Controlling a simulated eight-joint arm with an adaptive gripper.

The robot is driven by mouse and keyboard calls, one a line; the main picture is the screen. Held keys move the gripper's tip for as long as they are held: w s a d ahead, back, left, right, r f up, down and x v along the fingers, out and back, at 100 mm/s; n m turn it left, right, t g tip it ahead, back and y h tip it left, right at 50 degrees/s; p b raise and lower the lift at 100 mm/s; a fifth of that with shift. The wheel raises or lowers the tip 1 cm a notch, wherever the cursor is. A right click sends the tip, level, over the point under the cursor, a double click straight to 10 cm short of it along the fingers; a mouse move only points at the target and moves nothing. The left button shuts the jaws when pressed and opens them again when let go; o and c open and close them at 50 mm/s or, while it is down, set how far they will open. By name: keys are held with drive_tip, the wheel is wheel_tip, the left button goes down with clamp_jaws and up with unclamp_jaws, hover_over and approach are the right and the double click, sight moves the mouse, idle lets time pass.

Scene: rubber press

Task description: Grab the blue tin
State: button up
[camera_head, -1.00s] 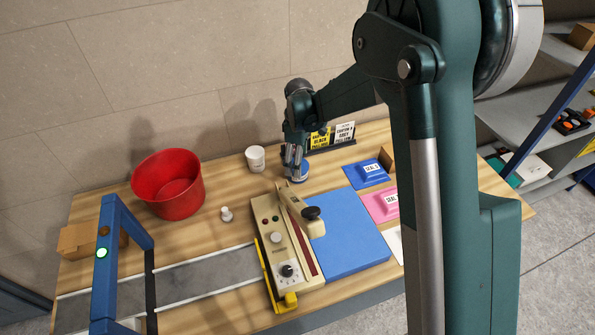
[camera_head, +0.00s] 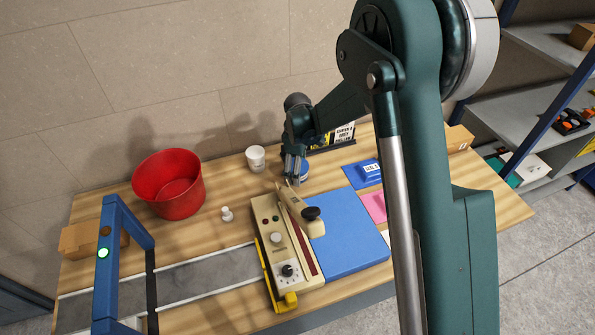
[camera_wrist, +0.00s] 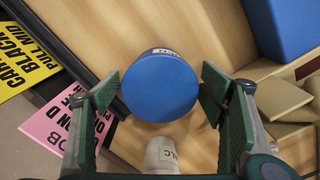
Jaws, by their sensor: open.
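The blue tin (camera_wrist: 160,85) shows in the wrist view as a round blue lid with part of a label at its upper edge. My gripper (camera_wrist: 158,93) is open, with one green-padded finger on each side of the tin. Gaps show between the pads and the tin, and nothing is held. In the head view, the tin (camera_head: 304,172) stands on the wooden table near the back, partly hidden behind my gripper (camera_head: 295,180).
A white cup (camera_head: 256,158) stands left of the gripper. A sign holder (camera_head: 333,139) stands close behind. A heat sealer (camera_head: 286,250) and blue mat (camera_head: 345,235) lie in front. A red bucket (camera_head: 168,184) is farther left, with a small white bottle (camera_head: 227,213) near it.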

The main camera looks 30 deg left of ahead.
drive_tip(key=c, duration=1.3)
drive_tip(key=shift+r, duration=0.1)
drive_tip(key=shift+c, duration=0.2)
drive_tip(key=shift+r+b, duration=0.35)
drive_tip(key=shift+r, duration=4.55)
